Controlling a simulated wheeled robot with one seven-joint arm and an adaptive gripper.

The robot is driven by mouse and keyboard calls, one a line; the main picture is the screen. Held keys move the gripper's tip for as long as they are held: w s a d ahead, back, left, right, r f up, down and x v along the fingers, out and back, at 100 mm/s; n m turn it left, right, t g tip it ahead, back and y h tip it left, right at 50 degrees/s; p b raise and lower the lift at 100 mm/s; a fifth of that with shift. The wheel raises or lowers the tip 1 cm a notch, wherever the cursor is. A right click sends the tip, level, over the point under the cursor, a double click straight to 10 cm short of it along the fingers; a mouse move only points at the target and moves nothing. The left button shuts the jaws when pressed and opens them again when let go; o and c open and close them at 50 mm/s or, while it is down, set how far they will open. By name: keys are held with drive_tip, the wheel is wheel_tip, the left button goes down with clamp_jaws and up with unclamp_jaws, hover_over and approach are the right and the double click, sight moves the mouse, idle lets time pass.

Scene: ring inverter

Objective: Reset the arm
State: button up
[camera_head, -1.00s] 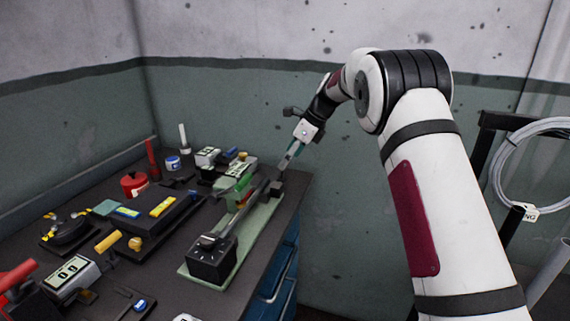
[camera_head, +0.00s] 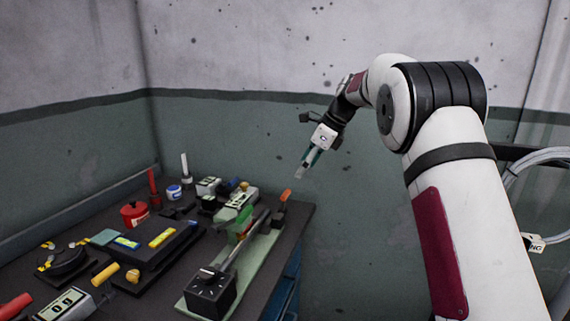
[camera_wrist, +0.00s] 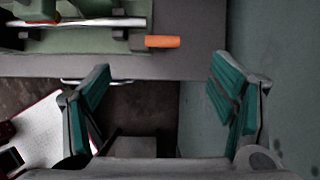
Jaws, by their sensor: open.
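My gripper (camera_head: 308,166) hangs in the air above the right end of the workbench, pointing down and to the left. In the wrist view its two green-lined fingers (camera_wrist: 165,95) are wide apart with nothing between them. The nearest thing is an orange peg (camera_head: 286,195) at the far end of the green fixture (camera_head: 268,243). The peg lies ahead of the fingers in the wrist view (camera_wrist: 163,42), clear of both. A silver rod (camera_head: 245,240) lies along the fixture, from a black dial box (camera_head: 210,291) at its near end.
The dark workbench (camera_head: 165,288) holds several devices, among them a red canister (camera_head: 134,213) and a black box with yellow labels (camera_head: 148,243). The green-grey wall (camera_head: 360,220) stands behind and to the right. A coiled cable (camera_head: 540,165) hangs at the right.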

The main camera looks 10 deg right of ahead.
drive_tip(key=s+r+n+h+p, duration=0.1)
drive_tip(key=s+r+n, duration=0.35)
drive_tip(key=s, duration=0.45)
drive_tip(key=s+a+r+n+h+p, duration=0.1)
drive_tip(key=s+r+n+p, duration=0.15)
drive_tip(key=s+r, duration=0.45)
drive_tip(key=s+r+n, duration=0.2)
drive_tip(key=s+n, duration=0.2)
drive_tip(key=s, duration=0.6)
drive_tip(key=s+f+n+h+p, duration=0.1)
drive_tip(key=s+n, duration=0.5)
drive_tip(key=s, duration=0.7)
drive_tip(key=s+d+f+n+t+h+p, duration=0.1)
drive_tip(key=s+f+n, duration=0.3)
drive_tip(key=s, duration=0.9)
drive_tip(key=n+h+p, duration=0.1)
drive_tip(key=n, duration=0.1)
drive_tip(key=shift+s+f+n+p, duration=0.15)
drive_tip(key=shift+f+n+p, duration=0.05)
drive_tip(key=shift+n+p, duration=0.15)
drive_tip(key=shift+d, duration=0.1)
